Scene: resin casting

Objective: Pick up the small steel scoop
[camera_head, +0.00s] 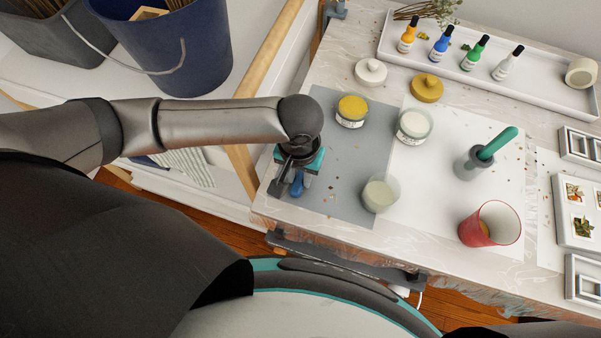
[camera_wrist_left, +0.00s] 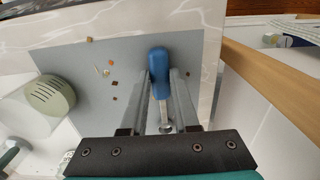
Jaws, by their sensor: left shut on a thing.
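The small steel scoop has a blue handle, which shows in the head view (camera_head: 297,184) at the left end of the grey mat. In the left wrist view the scoop's blue handle (camera_wrist_left: 158,62) and thin metal shaft stand between the two fingers. My left gripper (camera_head: 290,183) points down over the mat's left part and is shut on the scoop; in the left wrist view its fingers (camera_wrist_left: 164,85) flank the tool. The far end of the scoop is partly hidden near the gripper's body. My right gripper is not in view.
A grey mat (camera_head: 335,185) lies under the gripper. Further right are a grey holder with a green-handled tool (camera_head: 495,144) and a red cup (camera_head: 478,232). Small bottles stand in a white tray (camera_head: 530,88).

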